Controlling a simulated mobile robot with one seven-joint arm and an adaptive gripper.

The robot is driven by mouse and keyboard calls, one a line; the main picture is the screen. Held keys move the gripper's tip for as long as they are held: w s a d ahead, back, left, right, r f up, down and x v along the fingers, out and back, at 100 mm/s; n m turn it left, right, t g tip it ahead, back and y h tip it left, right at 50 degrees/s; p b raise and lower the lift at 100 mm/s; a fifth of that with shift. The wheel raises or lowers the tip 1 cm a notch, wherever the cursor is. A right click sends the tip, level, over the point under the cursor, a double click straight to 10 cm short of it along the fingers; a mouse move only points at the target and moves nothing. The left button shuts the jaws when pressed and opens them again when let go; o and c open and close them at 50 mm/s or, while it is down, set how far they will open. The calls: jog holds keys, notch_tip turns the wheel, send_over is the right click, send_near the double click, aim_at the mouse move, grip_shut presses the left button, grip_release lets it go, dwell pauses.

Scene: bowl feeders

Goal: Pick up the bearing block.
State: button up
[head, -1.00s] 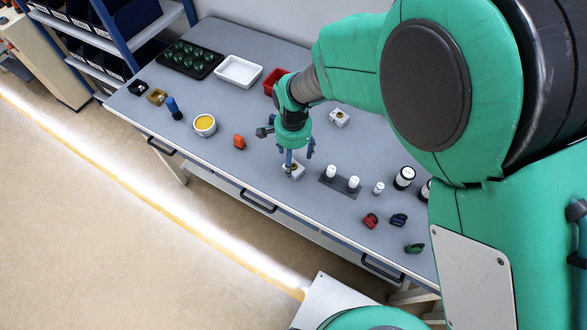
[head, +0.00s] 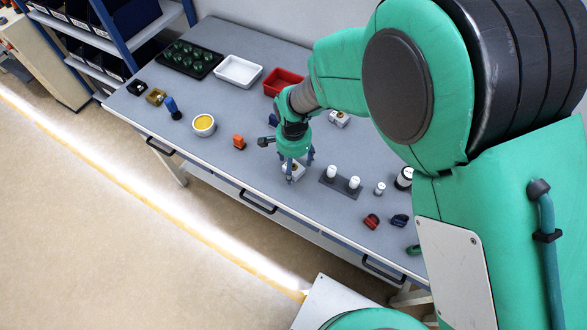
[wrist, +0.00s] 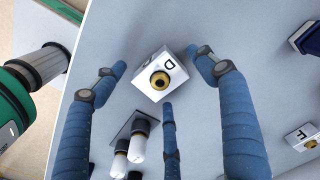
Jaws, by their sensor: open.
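A white bearing block (wrist: 160,74) with a gold-ringed bore and the letter D lies on the grey bench, turned at an angle. In the head view it (head: 293,171) is partly hidden by my gripper (head: 298,163), which points down over it. In the wrist view my gripper (wrist: 158,80) is open, with blue fingers spread left, right and below the block and gaps showing between. Whether the fingertips reach down to the block's height I cannot tell. A second similar block, lettered F (wrist: 304,137), stands apart; it also shows in the head view (head: 339,119).
A dark holder (head: 328,185) with two white-capped pieces stands close to the right of the block. An orange part (head: 239,142) and a yellow-filled bowl (head: 203,125) lie to the left. A red tray (head: 280,81) and a white tray (head: 237,72) stand behind.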

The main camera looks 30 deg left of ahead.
jog(key=c, duration=1.5)
jog(key=shift+c, duration=0.2)
jog(key=shift+r, duration=0.15)
jog(key=shift+r, duration=0.65)
notch_tip(320, 180, up, 2)
jog(key=shift+r+p, duration=0.2)
jog(key=shift+p, duration=0.35)
jog(key=s+d, duration=0.3)
jog(key=d, duration=0.1)
jog(key=s+d+p, duration=0.1)
jog(key=s+d, duration=0.3)
jog(key=s+d+r+p, duration=0.1)
jog(key=s+d, duration=0.2)
jog(key=shift+s+d, duration=0.35)
jog(key=shift+d, duration=0.05)
